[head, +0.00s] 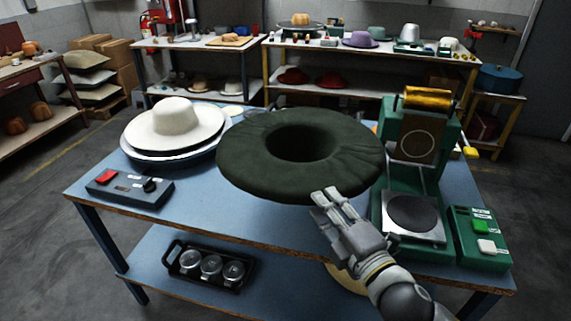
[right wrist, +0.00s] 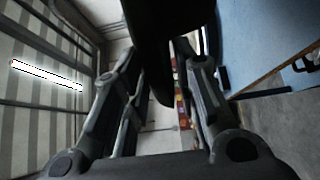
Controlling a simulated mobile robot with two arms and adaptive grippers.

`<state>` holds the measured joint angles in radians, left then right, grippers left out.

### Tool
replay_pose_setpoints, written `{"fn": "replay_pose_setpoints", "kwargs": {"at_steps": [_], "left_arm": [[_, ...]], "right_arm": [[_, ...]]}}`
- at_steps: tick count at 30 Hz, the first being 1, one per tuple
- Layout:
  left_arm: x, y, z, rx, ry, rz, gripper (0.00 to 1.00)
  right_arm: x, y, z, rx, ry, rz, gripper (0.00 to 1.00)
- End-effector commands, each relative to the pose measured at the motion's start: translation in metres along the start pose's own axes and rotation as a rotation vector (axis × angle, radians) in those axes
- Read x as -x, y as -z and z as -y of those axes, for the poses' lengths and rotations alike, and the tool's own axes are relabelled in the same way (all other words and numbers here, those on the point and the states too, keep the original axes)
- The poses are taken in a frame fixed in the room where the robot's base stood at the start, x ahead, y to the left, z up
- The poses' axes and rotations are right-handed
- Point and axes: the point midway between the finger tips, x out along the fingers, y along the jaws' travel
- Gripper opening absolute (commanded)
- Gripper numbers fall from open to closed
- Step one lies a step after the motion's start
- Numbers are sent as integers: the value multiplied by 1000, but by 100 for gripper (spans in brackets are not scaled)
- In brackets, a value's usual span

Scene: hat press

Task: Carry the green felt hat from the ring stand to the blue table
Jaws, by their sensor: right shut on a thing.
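The dark green felt hat (head: 258,152) is in the middle of the head view, over the blue table (head: 215,215), with a round opening facing up. My right gripper (head: 325,195) is shut on the near right edge of its brim. In the right wrist view the hat (right wrist: 157,45) is a dark shape between the two fingers. The hat hides part of the tabletop, and I cannot tell whether it touches it. I cannot make out the ring stand for certain. My left gripper is out of view.
White hats (head: 175,118) are stacked at the table's left, behind a grey control box (head: 130,187). A green press (head: 415,215) and a green button box (head: 480,235) stand at the right. The front middle of the tabletop is clear. A tray with metal jars (head: 210,267) sits on the lower shelf.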

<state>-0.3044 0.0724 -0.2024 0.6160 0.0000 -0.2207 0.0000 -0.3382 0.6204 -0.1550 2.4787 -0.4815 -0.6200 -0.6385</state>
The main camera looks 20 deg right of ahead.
Motion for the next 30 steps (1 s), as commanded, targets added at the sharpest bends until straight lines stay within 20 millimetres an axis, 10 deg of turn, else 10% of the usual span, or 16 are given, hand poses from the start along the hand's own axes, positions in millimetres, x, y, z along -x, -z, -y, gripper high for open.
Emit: {"fn": "replay_pose_setpoints", "kwargs": {"at_steps": [18, 30], "left_arm": [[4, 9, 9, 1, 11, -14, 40], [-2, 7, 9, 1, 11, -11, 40]], "right_arm": [[-100, -21, 54, -3, 1, 1, 0], [-132, -28, 94, 0, -2, 0, 0]]}}
